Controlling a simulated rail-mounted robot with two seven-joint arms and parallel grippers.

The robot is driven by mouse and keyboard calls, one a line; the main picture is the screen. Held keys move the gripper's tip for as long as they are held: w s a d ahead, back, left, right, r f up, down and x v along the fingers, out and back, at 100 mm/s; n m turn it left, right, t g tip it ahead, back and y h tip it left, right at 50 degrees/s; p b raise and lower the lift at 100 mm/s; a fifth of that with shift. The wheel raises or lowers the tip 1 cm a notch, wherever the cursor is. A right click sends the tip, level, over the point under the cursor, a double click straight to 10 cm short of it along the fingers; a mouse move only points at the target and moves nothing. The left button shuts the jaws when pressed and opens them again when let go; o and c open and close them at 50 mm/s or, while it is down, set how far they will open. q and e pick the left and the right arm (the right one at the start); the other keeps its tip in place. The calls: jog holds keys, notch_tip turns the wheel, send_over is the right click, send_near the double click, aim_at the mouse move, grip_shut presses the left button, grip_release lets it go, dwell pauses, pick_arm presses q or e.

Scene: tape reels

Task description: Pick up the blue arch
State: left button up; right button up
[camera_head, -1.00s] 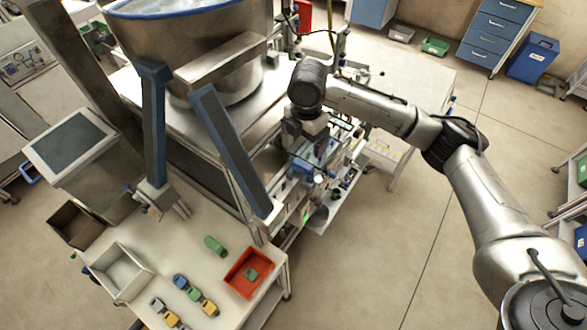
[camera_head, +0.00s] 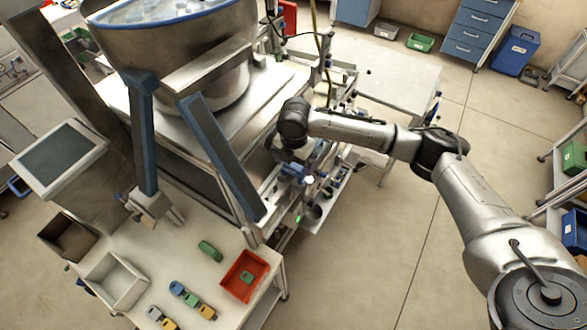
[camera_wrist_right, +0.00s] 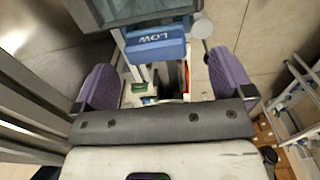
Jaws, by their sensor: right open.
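A small blue block (camera_head: 177,288) that may be the blue arch sits at the upper-left end of a short row of blocks on the white table. Its arch shape is too small to make out. My right gripper (camera_wrist_right: 164,82) is open, its two purple pads wide apart in the right wrist view. A blue part marked LOW, on the machine, shows beyond and between the pads. My left gripper is not in view.
Green and yellow blocks (camera_head: 207,312) continue the row. A green block (camera_head: 210,250) lies apart. A red bin (camera_head: 233,289) holds a green piece, and a pale open bin (camera_head: 100,291) stands left.

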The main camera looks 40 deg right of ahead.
aim_at(293, 165)
jog(key=shift+w+d+f+p, duration=0.15)
jog(key=shift+f+p, duration=0.45)
jog(key=shift+f, duration=1.85)
jog(key=shift+w, duration=0.1)
jog(key=shift+c, duration=0.5)
jog(key=c, duration=0.9)
jog(key=shift+r, duration=0.1)
jog(key=shift+c, duration=0.2)
